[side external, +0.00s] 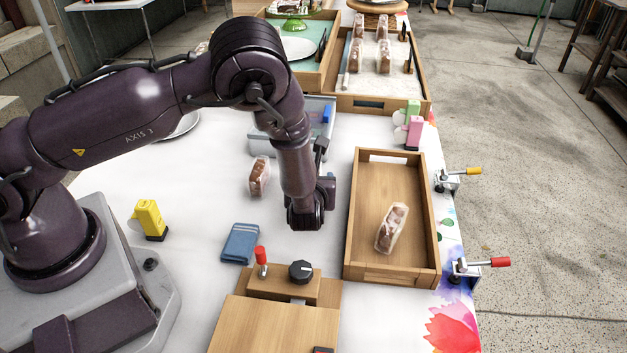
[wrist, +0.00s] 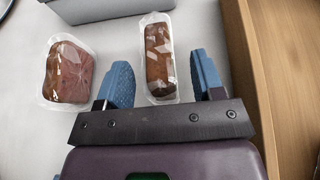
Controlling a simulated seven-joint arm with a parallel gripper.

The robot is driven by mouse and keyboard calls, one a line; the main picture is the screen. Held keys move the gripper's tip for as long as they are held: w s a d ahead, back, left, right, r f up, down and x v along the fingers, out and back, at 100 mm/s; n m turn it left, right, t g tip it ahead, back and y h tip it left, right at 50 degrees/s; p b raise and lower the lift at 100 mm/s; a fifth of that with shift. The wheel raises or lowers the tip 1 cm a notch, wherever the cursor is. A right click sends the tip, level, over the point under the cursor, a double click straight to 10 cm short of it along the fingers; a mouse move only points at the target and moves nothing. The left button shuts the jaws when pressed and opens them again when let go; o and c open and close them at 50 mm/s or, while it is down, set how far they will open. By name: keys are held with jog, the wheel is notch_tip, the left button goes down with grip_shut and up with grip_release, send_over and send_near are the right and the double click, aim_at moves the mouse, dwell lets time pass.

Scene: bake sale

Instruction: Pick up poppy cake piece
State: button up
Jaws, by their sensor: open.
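Two wrapped brown cake pieces lie on the white table in the wrist view. A wider reddish-brown piece (wrist: 68,72) is at left, outside my fingers. A narrower, darker piece (wrist: 158,55) lies ahead of and between my blue fingertips, with its near end close to the gap. My gripper (wrist: 162,75) is open and holds nothing. In the side view my gripper (side external: 305,215) points down, left of the wooden tray, its fingers hidden. One wrapped piece (side external: 260,176) shows left of my arm; the other is hidden there. I cannot tell which is poppy.
A wooden tray (side external: 433,235) at right holds one wrapped piece (side external: 391,228); its wall (wrist: 280,90) is close to my right finger. A grey container (side external: 262,143) stands behind. A blue wallet-like item (side external: 240,243), a yellow block (side external: 150,219) and a knobbed wooden box (side external: 285,285) are nearby.

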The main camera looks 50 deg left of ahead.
jog(key=c, duration=0.7)
jog(key=shift+r, duration=0.1)
